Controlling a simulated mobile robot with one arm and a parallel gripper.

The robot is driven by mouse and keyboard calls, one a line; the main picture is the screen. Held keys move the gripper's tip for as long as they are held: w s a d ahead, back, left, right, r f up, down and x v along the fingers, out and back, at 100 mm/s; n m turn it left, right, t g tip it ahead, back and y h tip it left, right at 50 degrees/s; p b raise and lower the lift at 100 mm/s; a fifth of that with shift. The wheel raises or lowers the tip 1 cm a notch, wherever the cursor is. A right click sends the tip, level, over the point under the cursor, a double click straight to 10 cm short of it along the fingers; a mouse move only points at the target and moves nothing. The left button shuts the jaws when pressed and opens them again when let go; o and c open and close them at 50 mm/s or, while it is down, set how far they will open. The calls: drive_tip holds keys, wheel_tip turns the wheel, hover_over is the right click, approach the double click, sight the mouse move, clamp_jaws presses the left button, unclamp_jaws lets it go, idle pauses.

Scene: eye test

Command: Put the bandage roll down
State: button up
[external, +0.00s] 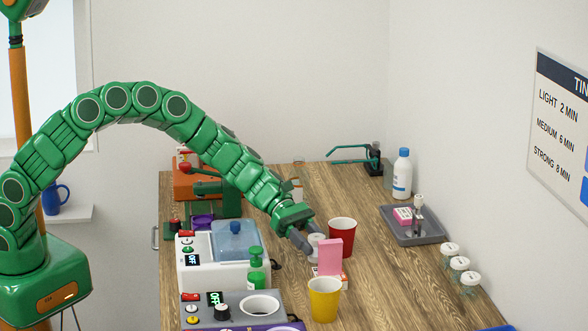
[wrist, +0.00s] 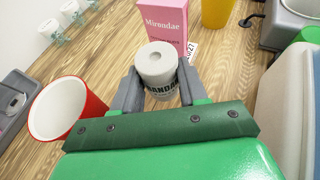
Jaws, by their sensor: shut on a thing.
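The bandage roll (wrist: 157,68) is a white cylinder with a hole in its top and dark lettering on its side. It is upright between the two grey fingers of my gripper (external: 307,241), which is shut on it. In the external view the roll (external: 316,241) shows just left of the red cup, by the pink box. Its lower part is partly hidden in the wrist view, and I cannot tell whether its base touches the table.
A pink box (wrist: 166,22) stands close beyond the roll. A red cup (wrist: 65,108) stands close on the left in the wrist view. A yellow cup (external: 324,299), a green bottle (external: 257,270) and a white machine (external: 205,272) are nearby. Wooden tabletop (external: 400,285) is clear towards the right.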

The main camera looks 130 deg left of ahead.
drive_tip(key=shift+f, duration=1.6)
drive_tip(key=shift+f, duration=0.1)
drive_tip(key=o, duration=1)
drive_tip(key=shift+s+r, duration=0.2)
drive_tip(key=v, duration=1.1)
drive_tip(key=shift+r, duration=0.1)
drive_tip(key=shift+o, duration=0.7)
drive_tip(key=shift+s+a+r, duration=0.1)
drive_tip(key=shift+s, duration=0.15)
